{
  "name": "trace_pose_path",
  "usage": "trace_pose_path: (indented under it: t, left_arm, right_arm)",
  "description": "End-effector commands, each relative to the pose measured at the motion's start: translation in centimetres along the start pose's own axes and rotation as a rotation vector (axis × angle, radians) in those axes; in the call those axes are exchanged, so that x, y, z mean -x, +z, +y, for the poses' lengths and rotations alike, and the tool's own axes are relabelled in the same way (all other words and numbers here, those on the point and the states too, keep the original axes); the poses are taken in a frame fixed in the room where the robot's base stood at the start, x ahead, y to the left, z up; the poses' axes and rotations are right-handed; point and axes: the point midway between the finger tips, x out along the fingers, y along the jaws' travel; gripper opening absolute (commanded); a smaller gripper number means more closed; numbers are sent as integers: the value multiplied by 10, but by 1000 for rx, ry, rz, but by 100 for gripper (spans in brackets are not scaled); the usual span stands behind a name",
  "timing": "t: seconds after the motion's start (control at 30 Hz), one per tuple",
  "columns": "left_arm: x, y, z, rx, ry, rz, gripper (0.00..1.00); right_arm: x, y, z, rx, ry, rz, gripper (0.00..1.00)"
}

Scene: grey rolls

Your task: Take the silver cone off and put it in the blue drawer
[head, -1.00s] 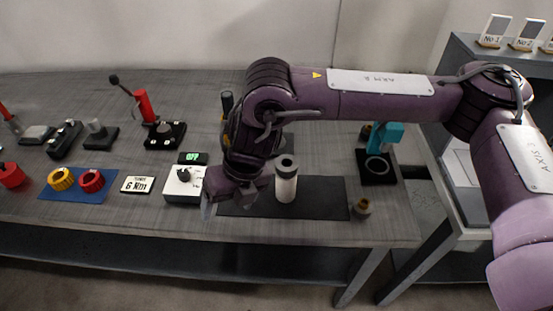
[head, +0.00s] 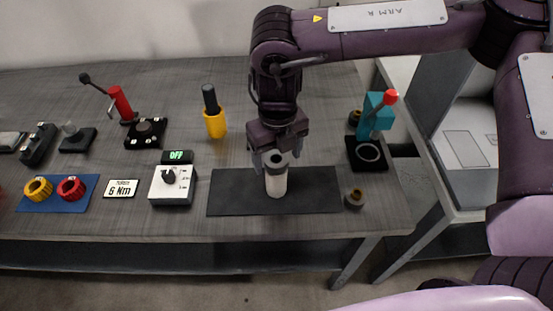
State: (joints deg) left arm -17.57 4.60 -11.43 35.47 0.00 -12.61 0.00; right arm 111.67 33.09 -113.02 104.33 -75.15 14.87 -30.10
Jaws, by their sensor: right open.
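My right gripper (head: 277,158) is open and points down over the upright white cylinder (head: 276,184). Its fingers are at either side of the cylinder's top, which has a dark round opening; I cannot tell whether they touch it. The cylinder stands on a dark grey mat (head: 318,199) near the table's front edge. I cannot make out a clear silver cone; a small grey piece (head: 70,129) stands on a black base at the left. No blue drawer shows. My left gripper is out of view.
A white dial box (head: 172,196) with a green OFF display stands left of the mat. A yellow holder (head: 215,124) stands behind. A teal press (head: 375,115) with a red knob and a small brass-and-dark ring (head: 355,197) are at the right. A blue mat (head: 57,204) holds red and yellow rings.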

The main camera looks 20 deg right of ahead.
Motion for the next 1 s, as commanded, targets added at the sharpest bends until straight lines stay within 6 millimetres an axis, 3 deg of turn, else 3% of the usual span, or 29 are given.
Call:
trace_pose_path:
  t: [0.17,0.4,0.83,1.0]
  left_arm:
    - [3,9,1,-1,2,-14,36]
    - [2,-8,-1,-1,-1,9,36]
    - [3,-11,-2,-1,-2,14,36]
    - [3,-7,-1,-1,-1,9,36]
  right_arm:
    - [-18,0,0,0,0,1,73]
    - [-21,0,0,0,0,-1,73]
    - [-20,0,0,0,0,-1,18]
    - [-20,1,0,0,0,-2,17]
